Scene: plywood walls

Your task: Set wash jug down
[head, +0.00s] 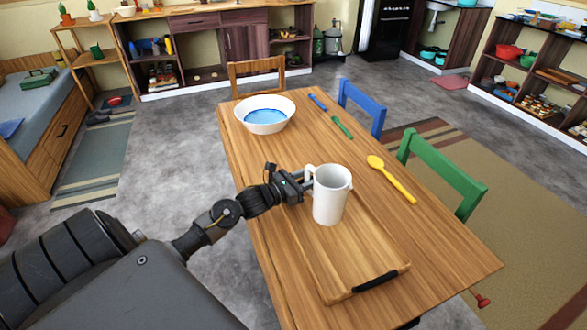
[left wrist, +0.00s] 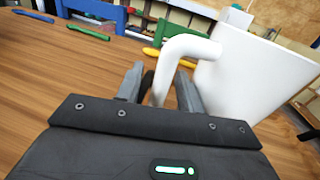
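The white wash jug (head: 331,198) is upright over the wooden board (head: 365,250) on the table; I cannot tell whether its base touches the board. My left gripper (head: 304,182) reaches in from the left at the jug's handle. In the left wrist view, the handle (left wrist: 180,52) passes down between the two fingers of the left gripper (left wrist: 160,88), which are closed around it. The jug's body (left wrist: 255,80) fills the right side of that view. My right gripper is not in view.
A white bowl with a blue inside (head: 268,126) stands at the table's far left. A blue utensil (head: 318,102), a green utensil (head: 341,127) and a yellow spoon (head: 392,180) lie along the right side. The board has a black handle (head: 376,281). Chairs stand around the table (head: 440,240).

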